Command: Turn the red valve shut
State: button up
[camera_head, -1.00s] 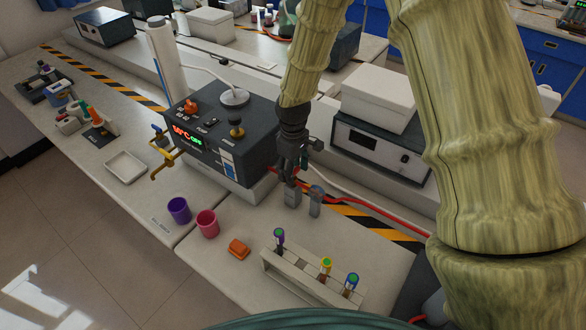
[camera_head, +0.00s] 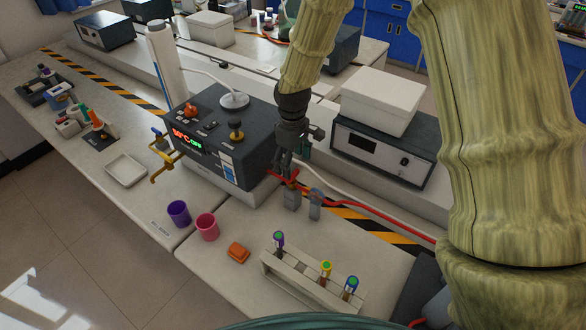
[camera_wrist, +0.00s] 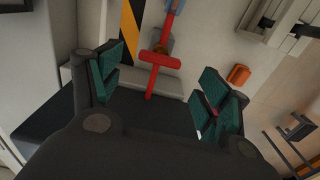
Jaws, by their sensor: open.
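The red valve (camera_head: 290,184) has a T-shaped red handle, seen beside the right front corner of the dark instrument box. In the wrist view its red handle (camera_wrist: 160,60) lies just beyond the space between my fingers, with the crossbar running roughly from finger side to finger side. My gripper (camera_head: 285,167) points down just over the handle in the head view and partly hides it. In the wrist view my gripper (camera_wrist: 161,92) is open, its green-padded fingers well apart with nothing held between them. I cannot tell whether either finger touches the handle.
The dark instrument box (camera_head: 215,125) stands close to my gripper's left. A grey fitting (camera_head: 315,205) with a blue top and a red hose (camera_head: 375,208) are to the right. A test-tube rack (camera_head: 300,275), orange block (camera_head: 238,252) and two cups (camera_head: 207,226) stand in front.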

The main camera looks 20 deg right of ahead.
aim_at(293, 174)
notch_tip(293, 174, up, 7)
jog(key=shift+r, duration=0.15)
dwell(0.6)
